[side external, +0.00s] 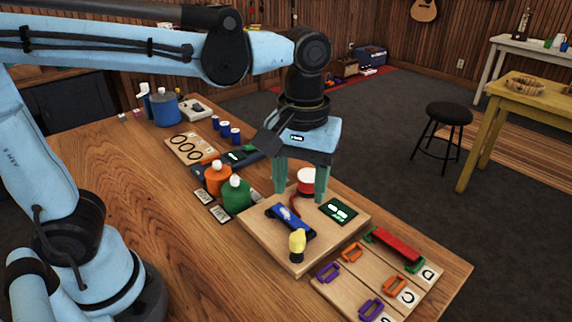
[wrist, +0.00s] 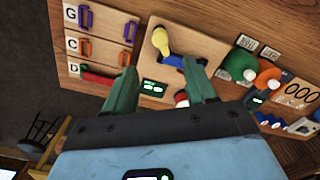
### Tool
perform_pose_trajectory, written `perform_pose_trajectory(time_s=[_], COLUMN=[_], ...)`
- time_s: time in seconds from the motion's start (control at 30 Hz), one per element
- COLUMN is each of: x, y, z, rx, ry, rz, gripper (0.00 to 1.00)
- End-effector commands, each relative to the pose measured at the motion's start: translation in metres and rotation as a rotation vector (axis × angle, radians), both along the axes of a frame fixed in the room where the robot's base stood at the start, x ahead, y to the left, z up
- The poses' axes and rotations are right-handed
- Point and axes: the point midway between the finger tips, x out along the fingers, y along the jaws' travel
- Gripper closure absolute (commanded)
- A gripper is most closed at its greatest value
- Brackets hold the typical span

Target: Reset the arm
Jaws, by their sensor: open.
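My gripper (side external: 300,180) hangs from my light blue arm above a square wooden board (side external: 283,262). Its two green fingers are apart with nothing between them. In the wrist view my gripper (wrist: 162,93) also shows open, its fingers reaching over the board (wrist: 205,45). On the board are a blue piece (side external: 290,220), a yellow-topped piece (side external: 297,241), a red and white round part (side external: 306,181) and a dark panel with a lit display (side external: 338,211). A red cord runs near the blue piece. Whether the fingertips touch anything on the board is unclear.
A lettered board (side external: 345,285) with coloured handles and a red bar (side external: 397,245) lies at front right. Orange (side external: 217,178) and green (side external: 236,195) bottles stand left of the wooden board. A ring board (side external: 186,147) and blue cylinders (side external: 225,130) lie behind. Bare table (side external: 190,265) is at front left.

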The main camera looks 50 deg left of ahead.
Motion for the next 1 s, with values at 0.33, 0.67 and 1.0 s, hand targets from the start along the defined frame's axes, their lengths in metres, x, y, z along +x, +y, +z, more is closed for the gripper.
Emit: perform_pose_trajectory(time_s=[0.33, 0.67, 1.0], x=[0.0, -0.002, -0.01], y=[0.0, 0.043, 0.107], z=[0.002, -0.009, -0.034], rx=[0.0, -0.039, 0.088], ry=[0.0, -0.193, -0.541], rz=[0.0, -0.154, -0.436], gripper=[0.44, 0.44, 0.44])
